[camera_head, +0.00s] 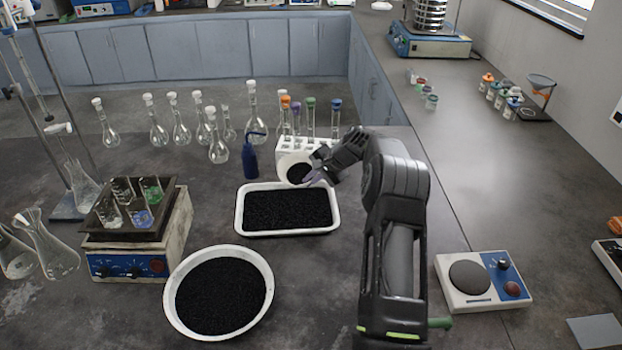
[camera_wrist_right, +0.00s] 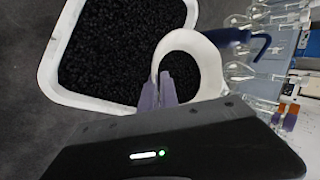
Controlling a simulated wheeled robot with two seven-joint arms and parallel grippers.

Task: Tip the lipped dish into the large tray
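The lipped dish (camera_head: 284,165) is small, white and round with dark granules in it. In the head view it is just behind the large tray, tilted with its open side facing me. The large tray (camera_head: 240,213) is white, rectangular and filled with black granules. My right gripper (camera_head: 312,178) is at the right side of the dish, its purple fingers closed on the rim. In the right wrist view the fingers (camera_wrist_right: 158,92) meet at the rim of the dish (camera_wrist_right: 209,65), which is beside the edge of the tray (camera_wrist_right: 50,70). My left gripper is out of view.
A white test-tube rack (camera_head: 318,147) stands close behind the dish, and a blue wash bottle (camera_head: 249,160) stands to its left. A round white pan (camera_head: 174,318) of black granules is at the front. The sieve shaker (camera_head: 430,40) is at the far right.

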